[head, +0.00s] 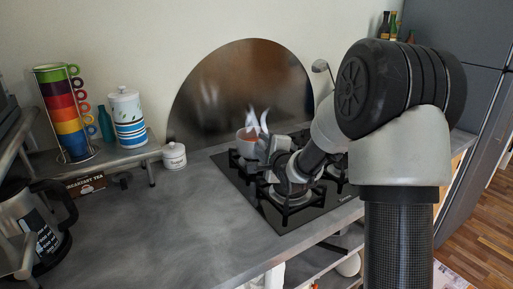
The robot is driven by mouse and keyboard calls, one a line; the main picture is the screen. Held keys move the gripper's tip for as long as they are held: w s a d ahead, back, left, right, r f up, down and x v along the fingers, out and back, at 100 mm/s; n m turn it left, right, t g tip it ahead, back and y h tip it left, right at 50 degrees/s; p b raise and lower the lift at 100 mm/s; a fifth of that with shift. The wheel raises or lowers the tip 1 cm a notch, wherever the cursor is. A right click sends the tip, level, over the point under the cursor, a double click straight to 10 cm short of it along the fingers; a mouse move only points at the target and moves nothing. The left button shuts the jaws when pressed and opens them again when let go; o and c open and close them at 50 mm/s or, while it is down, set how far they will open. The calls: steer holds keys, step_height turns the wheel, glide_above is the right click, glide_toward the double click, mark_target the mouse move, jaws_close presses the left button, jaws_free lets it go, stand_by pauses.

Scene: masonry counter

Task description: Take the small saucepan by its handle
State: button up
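A small pale saucepan (244,148) with reddish-brown contents stands at the back left of the black hob. White wisps, which look like steam, rise over it. I cannot make out its handle, which may be hidden behind my arm's end. My gripper (270,150) is at the end of my arm, just right of the saucepan and overlapping its right side in the head view. The fingers are small and partly hidden, so I cannot tell whether they are open or shut, or whether they touch the saucepan.
The black gas hob (237,181) has raised grates under my arm. A curved metal splashback (240,85) stands behind. A white lidded jar (174,156) is left of the hob. A raised shelf (121,155) holds stacked colored mugs (66,112) and a canister (127,118).

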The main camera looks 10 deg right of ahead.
steer(key=shift+x, duration=1.2)
jaws_close()
stand_by(0.4)
steer(key=shift+r, duration=0.2)
